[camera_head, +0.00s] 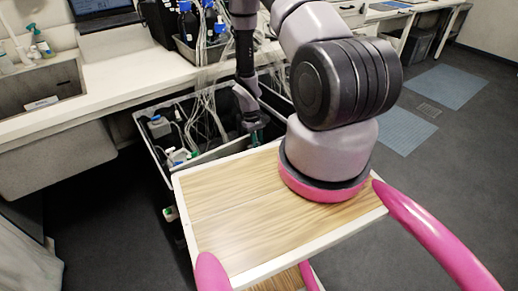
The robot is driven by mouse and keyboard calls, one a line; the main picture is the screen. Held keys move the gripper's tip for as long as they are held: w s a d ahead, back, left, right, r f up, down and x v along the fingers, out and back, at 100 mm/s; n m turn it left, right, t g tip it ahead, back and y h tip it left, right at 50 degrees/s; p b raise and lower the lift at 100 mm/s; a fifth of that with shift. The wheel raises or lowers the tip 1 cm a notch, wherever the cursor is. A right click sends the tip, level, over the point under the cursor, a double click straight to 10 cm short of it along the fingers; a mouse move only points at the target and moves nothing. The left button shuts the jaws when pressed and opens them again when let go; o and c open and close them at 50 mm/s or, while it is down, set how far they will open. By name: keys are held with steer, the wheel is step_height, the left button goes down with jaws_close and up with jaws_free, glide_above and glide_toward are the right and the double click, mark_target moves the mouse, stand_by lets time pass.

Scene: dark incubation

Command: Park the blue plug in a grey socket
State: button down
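My gripper (252,126) points down over the right part of a dark crate with a pale rim (150,150), below the front edge of the counter. A small teal patch shows right at its fingertips; I cannot tell whether it is held or lies behind them. The fingers are too small and dark to tell open from shut. I cannot make out a blue plug or a grey socket for sure. Grey and white connector-like pieces (180,157) with cables lie in the crate's left part.
A white counter (120,88) runs behind, with a sink (40,88) at left. Pale cables hang into the crate. My wooden deck is in front. Open floor (420,180) lies to the right.

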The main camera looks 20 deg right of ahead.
step_height(320, 180, up, 14)
steer(key=shift+f, duration=0.2)
stand_by(0.9)
steer(key=shift+a, duration=0.1)
